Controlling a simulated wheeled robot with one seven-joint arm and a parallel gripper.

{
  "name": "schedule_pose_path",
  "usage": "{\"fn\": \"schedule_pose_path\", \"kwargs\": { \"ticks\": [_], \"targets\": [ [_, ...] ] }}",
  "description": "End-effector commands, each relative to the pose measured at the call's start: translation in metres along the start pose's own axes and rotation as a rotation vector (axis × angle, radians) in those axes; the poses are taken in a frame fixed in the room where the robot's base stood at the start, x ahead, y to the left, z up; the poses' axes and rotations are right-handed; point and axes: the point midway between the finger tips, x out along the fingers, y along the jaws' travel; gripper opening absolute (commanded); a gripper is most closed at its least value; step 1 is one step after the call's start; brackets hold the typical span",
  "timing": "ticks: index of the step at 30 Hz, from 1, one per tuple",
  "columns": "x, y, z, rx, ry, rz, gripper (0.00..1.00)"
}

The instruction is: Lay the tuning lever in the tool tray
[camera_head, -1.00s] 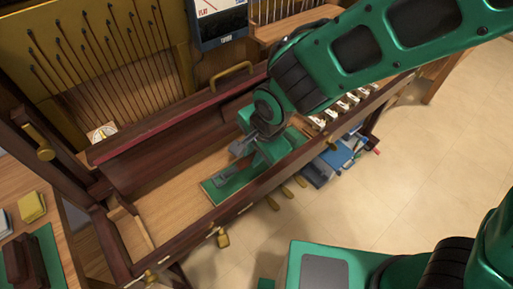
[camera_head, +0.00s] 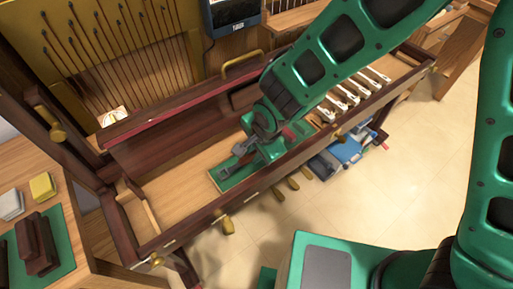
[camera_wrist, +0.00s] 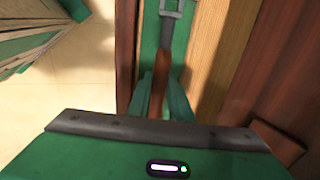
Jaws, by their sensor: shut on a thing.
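The tuning lever shows in the wrist view as a reddish-brown handle (camera_wrist: 162,68) with a grey metal head (camera_wrist: 171,8) at the top. My gripper (camera_wrist: 163,97) is shut on the handle, with a green finger on each side. In the head view, my gripper (camera_head: 262,152) is low inside the piano case, over a green strip (camera_head: 228,182), and the lever's grey head (camera_head: 240,148) points left. I cannot tell whether the lever touches the strip. A blue tray-like thing (camera_head: 343,152), possibly the tool tray, sits beyond the piano's front rail, partly hidden.
The front rail (camera_head: 190,228) runs between the piano's inside and the open floor (camera_head: 430,160). White keys (camera_head: 350,95) lie right of my gripper. A side table at left holds a yellow block (camera_head: 42,186) and dark blocks (camera_head: 37,243). The wooden bed left of the strip is bare.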

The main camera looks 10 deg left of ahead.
Motion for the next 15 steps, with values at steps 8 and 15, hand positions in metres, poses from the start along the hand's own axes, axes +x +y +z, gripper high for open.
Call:
{"fn": "schedule_pose_path", "kwargs": {
  "ticks": [8,15],
  "targets": [
    [0.023,0.003,0.0,0.0,0.0,0.0,0.0],
    [0.033,0.006,0.0,0.001,0.0,-0.001,0.0]
  ]
}}
